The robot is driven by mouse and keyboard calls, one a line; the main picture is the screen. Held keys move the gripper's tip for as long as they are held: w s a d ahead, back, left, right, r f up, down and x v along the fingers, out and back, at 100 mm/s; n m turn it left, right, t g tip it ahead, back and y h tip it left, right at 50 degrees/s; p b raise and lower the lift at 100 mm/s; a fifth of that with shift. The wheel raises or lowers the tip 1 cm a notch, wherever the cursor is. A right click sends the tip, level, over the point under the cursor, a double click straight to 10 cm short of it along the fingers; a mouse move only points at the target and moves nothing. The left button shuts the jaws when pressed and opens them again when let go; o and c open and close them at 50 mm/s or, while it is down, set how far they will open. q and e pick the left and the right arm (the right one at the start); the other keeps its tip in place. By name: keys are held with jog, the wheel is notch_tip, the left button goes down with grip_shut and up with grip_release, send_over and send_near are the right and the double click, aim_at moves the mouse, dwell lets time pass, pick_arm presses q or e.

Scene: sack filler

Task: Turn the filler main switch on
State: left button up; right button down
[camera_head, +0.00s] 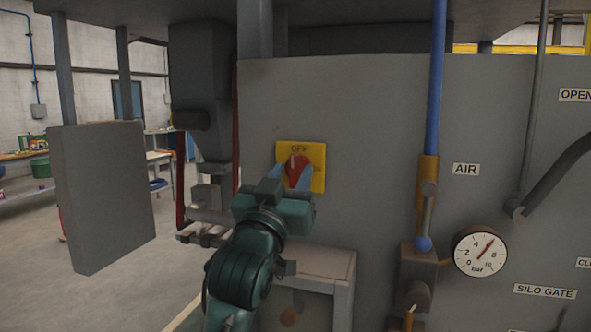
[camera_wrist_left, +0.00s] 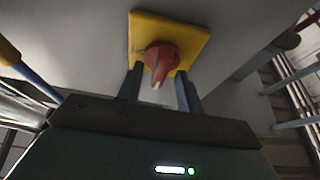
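The main switch is a red rotary knob (camera_head: 299,170) on a yellow plate (camera_head: 319,151), fixed to the grey cabinet face. The plate reads OFF at the top and has a partly hidden label at the right. The knob's white mark points up towards OFF. My left gripper (camera_head: 290,175) is at the plate with its two blue fingers apart. In the left wrist view the fingers (camera_wrist_left: 160,88) stand on either side of the knob's (camera_wrist_left: 161,57) handle end. I cannot tell whether they touch it. My right gripper is not in view.
Right of the switch are a blue air pipe (camera_head: 437,90) with a valve lever (camera_head: 426,220) and a pressure gauge (camera_head: 480,252). A grey panel (camera_head: 103,195) hangs at the left. A grey box-like stand (camera_head: 312,265) juts out below the switch.

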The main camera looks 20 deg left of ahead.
pick_arm(q)
jog(key=shift+r, duration=0.1)
jog(key=shift+s, duration=0.1)
jog(key=shift+c, duration=0.7)
grip_shut()
